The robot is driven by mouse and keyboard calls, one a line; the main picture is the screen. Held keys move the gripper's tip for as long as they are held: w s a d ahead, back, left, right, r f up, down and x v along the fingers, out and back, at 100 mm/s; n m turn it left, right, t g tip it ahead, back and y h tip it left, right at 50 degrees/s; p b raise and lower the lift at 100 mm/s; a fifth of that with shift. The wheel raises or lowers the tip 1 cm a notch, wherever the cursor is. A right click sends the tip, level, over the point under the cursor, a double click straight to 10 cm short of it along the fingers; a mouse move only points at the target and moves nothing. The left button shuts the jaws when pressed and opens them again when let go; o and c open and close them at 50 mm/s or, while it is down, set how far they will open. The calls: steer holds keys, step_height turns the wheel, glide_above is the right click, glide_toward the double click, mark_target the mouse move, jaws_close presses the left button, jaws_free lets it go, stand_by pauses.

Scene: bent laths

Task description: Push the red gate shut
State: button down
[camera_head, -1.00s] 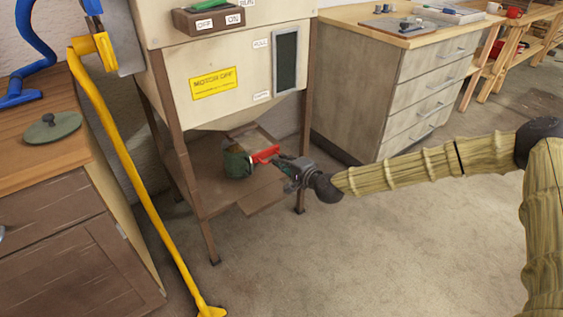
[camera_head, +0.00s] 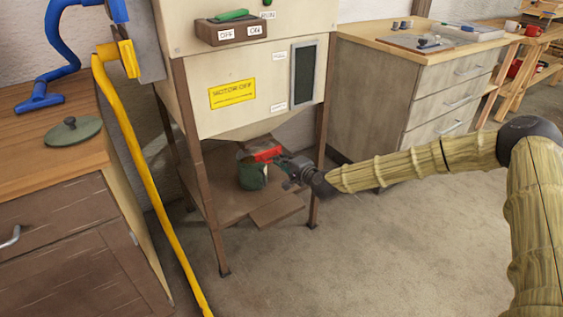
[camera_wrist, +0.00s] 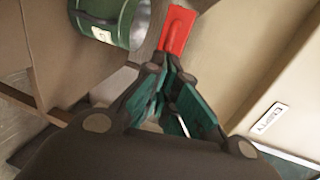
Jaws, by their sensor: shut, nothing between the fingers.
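The red gate (camera_head: 266,154) is a small red piece under the pale hopper of the machine, just above the green pot (camera_head: 251,173). In the wrist view the red gate (camera_wrist: 177,32) stands directly in front of my fingertips, with the pot (camera_wrist: 113,20) to its left. My gripper (camera_head: 284,164) is shut and empty, at the gate's right end. Its fingertips (camera_wrist: 172,62) look in contact with the gate or very close to it. The slot behind the gate is hidden by the hopper.
The machine's brown legs (camera_head: 319,165) and low shelf (camera_head: 215,200) surround the pot, and a brown board (camera_head: 277,210) slopes off the shelf front. A yellow pole (camera_head: 140,165) stands left. A drawer cabinet (camera_head: 370,95) is behind right. Floor (camera_head: 400,250) is clear at right.

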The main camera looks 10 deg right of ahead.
steer(key=p+v, duration=0.2)
steer(key=v, duration=1.2)
steer(key=s+a+f+n+g, duration=0.25)
steer(key=s+a+f, duration=0.25)
steer(key=s+f, duration=0.45)
steer(key=s+a+f+n+g, duration=0.2)
steer(key=s+a+f+g, duration=0.2)
steer(key=s+f, duration=0.55)
steer(key=s+d+f+n+g+h, duration=0.25)
steer(key=s+f, duration=0.25)
steer(key=s, duration=0.5)
steer(key=s+d+f+n+g+h, duration=0.1)
steer(key=s+d+f+n+g, duration=0.2)
steer(key=s, duration=0.7)
steer(key=s+d+f+n+g+h, duration=0.15)
steer(key=s+d+h, duration=0.25)
steer(key=s+d, duration=0.6)
step_height(320, 180, up, 23)
steer(key=p, duration=2.3)
